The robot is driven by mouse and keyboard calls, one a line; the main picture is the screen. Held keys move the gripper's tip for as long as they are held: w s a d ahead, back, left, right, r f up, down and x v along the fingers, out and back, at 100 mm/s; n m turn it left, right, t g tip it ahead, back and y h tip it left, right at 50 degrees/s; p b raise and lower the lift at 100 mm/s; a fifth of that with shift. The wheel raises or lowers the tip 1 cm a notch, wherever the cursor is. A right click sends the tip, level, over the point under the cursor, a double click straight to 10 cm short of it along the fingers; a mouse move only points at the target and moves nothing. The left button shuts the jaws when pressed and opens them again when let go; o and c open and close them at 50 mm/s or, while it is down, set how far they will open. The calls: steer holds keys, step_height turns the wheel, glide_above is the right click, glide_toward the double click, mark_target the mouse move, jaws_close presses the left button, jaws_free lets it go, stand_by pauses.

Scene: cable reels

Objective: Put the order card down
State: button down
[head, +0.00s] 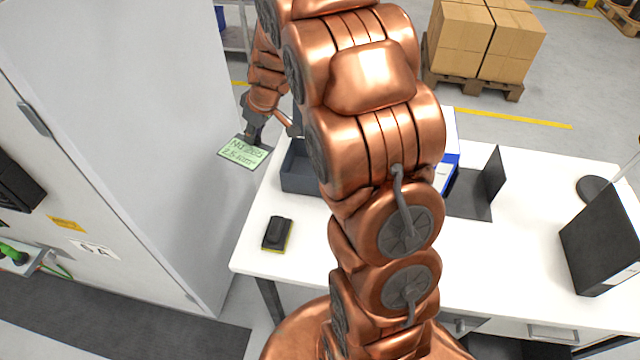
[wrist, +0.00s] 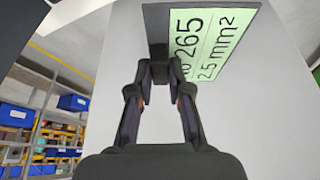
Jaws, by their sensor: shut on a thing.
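The order card (head: 242,153) is a light green card with a dark edge and black writing. In the head view it is left of the white table's (head: 245,256) far left corner, in front of the grey cabinet side. My gripper (head: 254,134) is shut on the card's dark edge. In the wrist view the card (wrist: 215,45) shows large, reading "265" and "2.5 mm²", and the gripper's fingertips (wrist: 159,68) meet at its dark strip. The card is held in the air; nothing visible supports it from below.
A dark grey tray (head: 300,176) stands on the table, partly hidden by my arm. A black and yellow block (head: 277,234) lies near the front left. A black binder (head: 603,240) stands at right. A tall grey cabinet (head: 130,120) borders the left. Boxes on a pallet (head: 480,40) are behind.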

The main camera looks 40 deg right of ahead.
steer(key=s+d+f+n+g+y+b, duration=0.1)
steer(key=s+d+f+n+b, duration=0.2)
steer(key=d, duration=0.6)
steer(key=s+d+f+n+b, duration=0.1)
steer(key=s+d+f+b, duration=0.3)
steer(key=d, duration=0.5)
steer(key=x, duration=0.3)
steer(key=d+x, duration=0.1)
steer(key=shift+w+a+f, duration=0.1)
steer(key=shift+w+f, duration=0.05)
steer(key=shift+f, duration=0.3)
steer(key=shift+w+f+p, duration=0.1)
steer(key=shift+f+p, duration=0.25)
steer(key=shift+f, duration=1.95)
steer(key=shift+f, duration=0.15)
steer(key=c, duration=1.4)
jaws_free()
